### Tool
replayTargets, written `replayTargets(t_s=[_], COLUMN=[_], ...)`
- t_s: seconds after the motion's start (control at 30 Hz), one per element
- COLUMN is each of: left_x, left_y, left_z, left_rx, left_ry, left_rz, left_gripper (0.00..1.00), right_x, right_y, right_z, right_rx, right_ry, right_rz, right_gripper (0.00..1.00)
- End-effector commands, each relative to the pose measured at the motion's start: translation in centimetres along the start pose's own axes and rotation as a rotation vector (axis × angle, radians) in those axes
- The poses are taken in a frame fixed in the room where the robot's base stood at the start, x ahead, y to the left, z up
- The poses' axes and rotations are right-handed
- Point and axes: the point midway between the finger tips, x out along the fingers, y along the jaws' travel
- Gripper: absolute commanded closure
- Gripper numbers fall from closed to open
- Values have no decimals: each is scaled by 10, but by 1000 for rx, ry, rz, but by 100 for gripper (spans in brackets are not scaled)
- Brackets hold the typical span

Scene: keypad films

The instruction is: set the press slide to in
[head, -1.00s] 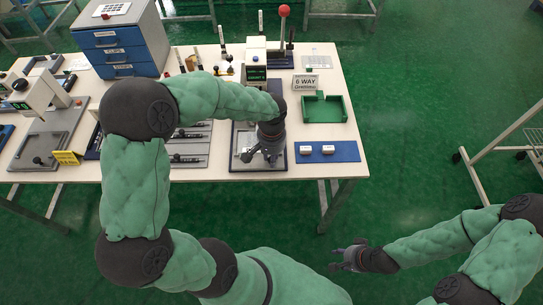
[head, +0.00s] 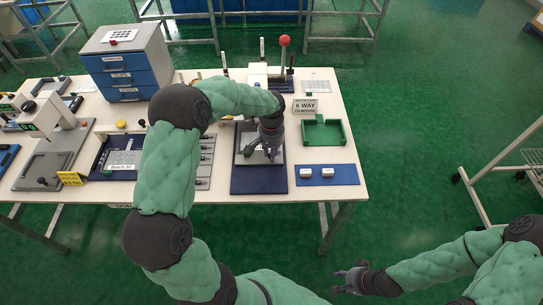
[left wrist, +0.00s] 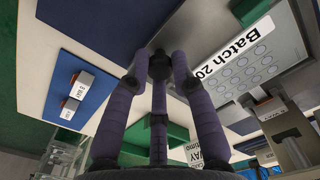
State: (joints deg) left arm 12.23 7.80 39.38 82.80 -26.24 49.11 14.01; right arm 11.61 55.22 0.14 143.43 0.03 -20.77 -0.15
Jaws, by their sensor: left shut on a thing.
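The press slide (head: 241,157) is a pale grey plate on a dark navy base (head: 258,182) in front of the press. My left gripper (head: 263,150) is over it, fingers pointing down. In the left wrist view the fingers are closed around a dark knob (left wrist: 160,66). A grey sheet with rows of circles and a "Batch 20" label (left wrist: 238,55) lies beside it. The press shows a lever with a red ball (head: 285,40); my left arm hides much of its body. My right gripper (head: 346,281) is open and empty, off the table at bottom right.
A green tray (head: 323,143) and a blue mat (head: 342,176) with two small white blocks lie right of the base. A "6 WAY" sign (head: 305,106) stands behind the tray. A blue drawer cabinet (head: 127,75) stands back left. A white frame cart is at far right.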

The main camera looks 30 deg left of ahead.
Motion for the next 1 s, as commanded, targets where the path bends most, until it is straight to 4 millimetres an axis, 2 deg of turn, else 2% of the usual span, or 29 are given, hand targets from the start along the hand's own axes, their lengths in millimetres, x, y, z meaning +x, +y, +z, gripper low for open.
replayTargets(t_s=[0.2, 0.23, 0.3, 0.6, 0.73, 0.87, 1.0], left_x=[-2, -2, -2, -2, -8, -26, -54], left_y=[-2, -2, -2, -1, -1, -1, -1], left_z=[-4, -4, -4, -3, -3, -3, -3], left_rx=[0, 0, 0, -1, -1, -2, -1], left_ry=[14, 15, 15, 10, 10, 13, 14], left_rz=[-2, -2, -2, -2, -2, -2, -2], left_gripper=[100, 70, 52, 52, 52, 52, 52], right_x=[0, 0, 0, 0, 0, 0, 0], right_y=[0, 0, 0, 0, 0, 0, 0], right_z=[0, 0, 0, 0, 0, 0, 0], right_rx=[0, 0, 0, 0, 0, 0, 0], right_ry=[0, 0, 0, 0, 0, 0, 0], right_rz=[0, 0, 0, 0, 0, 0, 0], right_gripper=[60, 60, 60, 60, 60, 60, 60])
